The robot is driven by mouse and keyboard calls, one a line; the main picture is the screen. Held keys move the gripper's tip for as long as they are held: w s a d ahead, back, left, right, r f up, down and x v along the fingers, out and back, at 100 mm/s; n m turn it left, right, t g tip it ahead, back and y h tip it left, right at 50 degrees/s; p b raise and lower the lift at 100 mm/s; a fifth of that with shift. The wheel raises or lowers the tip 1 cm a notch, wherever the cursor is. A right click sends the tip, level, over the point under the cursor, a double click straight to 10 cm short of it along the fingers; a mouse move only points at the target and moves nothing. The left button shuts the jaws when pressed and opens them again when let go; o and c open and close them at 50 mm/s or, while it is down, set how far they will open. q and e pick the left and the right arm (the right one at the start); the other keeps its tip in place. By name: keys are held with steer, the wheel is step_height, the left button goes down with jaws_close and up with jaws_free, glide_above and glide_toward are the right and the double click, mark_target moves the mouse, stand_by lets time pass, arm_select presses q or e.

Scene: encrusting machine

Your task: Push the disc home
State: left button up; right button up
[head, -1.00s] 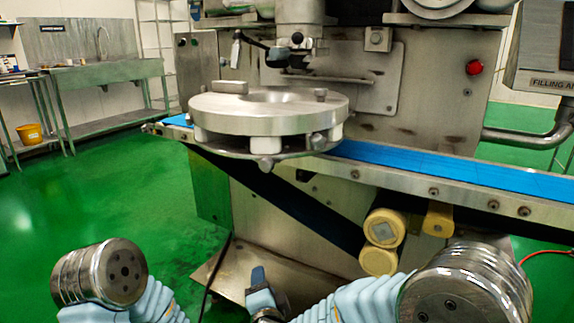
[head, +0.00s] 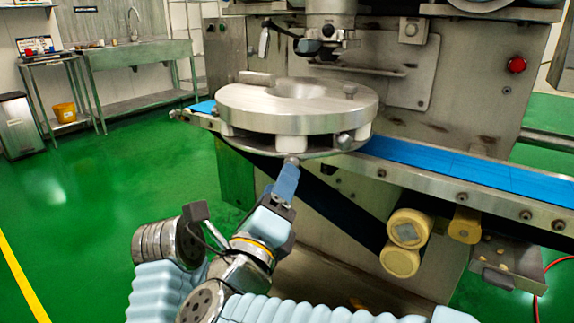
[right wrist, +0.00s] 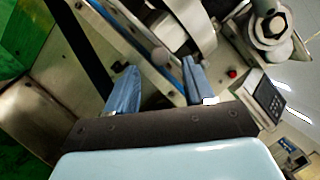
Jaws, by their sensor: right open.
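The thick, round metal disc (head: 268,122) sits on pale blocks above a thin lower plate (head: 252,149), in front of the machine and over the blue belt. A small round knob (head: 292,161) sticks out at the plate's front edge. My right gripper (head: 286,178), with blue fingers, is just below this knob; I cannot tell whether they touch. In the right wrist view the gripper (right wrist: 160,82) is open with nothing between its fingers, and the disc's curved edge (right wrist: 205,25) shows beyond. My left gripper is not in view.
The blue belt (head: 450,168) runs right along a metal rail. Yellowish rollers (head: 408,228) hang below it. A red button (head: 517,65) is on the machine's face. Green floor is clear at left.

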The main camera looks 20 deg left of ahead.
steer(key=shift+x, duration=2.25)
jaws_close()
